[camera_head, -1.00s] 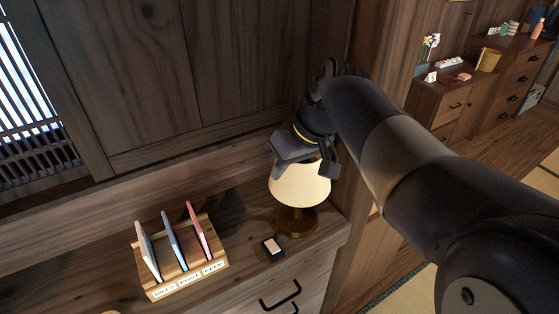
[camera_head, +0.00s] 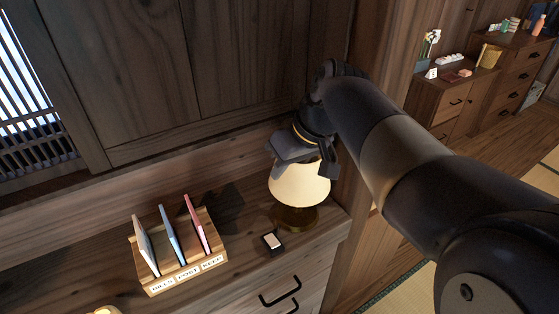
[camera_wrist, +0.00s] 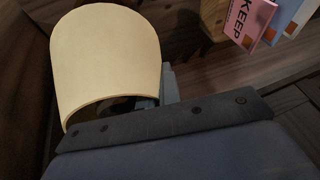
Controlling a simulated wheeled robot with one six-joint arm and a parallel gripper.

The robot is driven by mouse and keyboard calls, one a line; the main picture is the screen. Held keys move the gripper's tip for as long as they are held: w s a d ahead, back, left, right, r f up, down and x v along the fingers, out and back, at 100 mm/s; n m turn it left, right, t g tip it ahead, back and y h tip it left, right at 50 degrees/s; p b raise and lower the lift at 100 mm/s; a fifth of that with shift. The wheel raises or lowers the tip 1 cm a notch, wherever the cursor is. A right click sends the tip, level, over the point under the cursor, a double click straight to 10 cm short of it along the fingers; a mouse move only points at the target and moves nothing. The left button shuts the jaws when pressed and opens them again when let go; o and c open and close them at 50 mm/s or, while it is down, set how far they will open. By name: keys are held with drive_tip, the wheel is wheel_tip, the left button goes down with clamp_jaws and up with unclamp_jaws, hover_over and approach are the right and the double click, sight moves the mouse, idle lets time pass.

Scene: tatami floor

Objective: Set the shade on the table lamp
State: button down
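The cream lampshade (camera_head: 300,186) is upright over the brass base of the table lamp (camera_head: 295,218), at the right end of the wooden cabinet top. I cannot tell whether it rests on the lamp or hangs from my gripper. My gripper (camera_head: 307,164) is at the shade's top, pointing down, and hides its upper rim. In the wrist view the shade (camera_wrist: 105,55) fills the upper left, its open rim towards the gripper. A grey finger shows at its right edge. The other finger and any contact are not clear.
A wooden letter rack (camera_head: 186,272) with several upright cards stands to the left on the cabinet top. A small dark box with a pale top (camera_head: 273,242) lies in front of the lamp. A wall panel is close behind; a wooden post stands to the right.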

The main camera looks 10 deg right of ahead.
drive_tip(key=c, duration=1.6)
unclamp_jaws()
drive_tip(key=shift+o, duration=0.3)
drive_tip(key=shift+o, duration=1.1)
drive_tip(key=shift+o, duration=0.7)
drive_tip(key=shift+d+r+p, duration=0.1)
drive_tip(key=shift+r+p, duration=2.5)
drive_tip(key=shift+r, duration=0.5)
drive_tip(key=shift+s, duration=0.1)
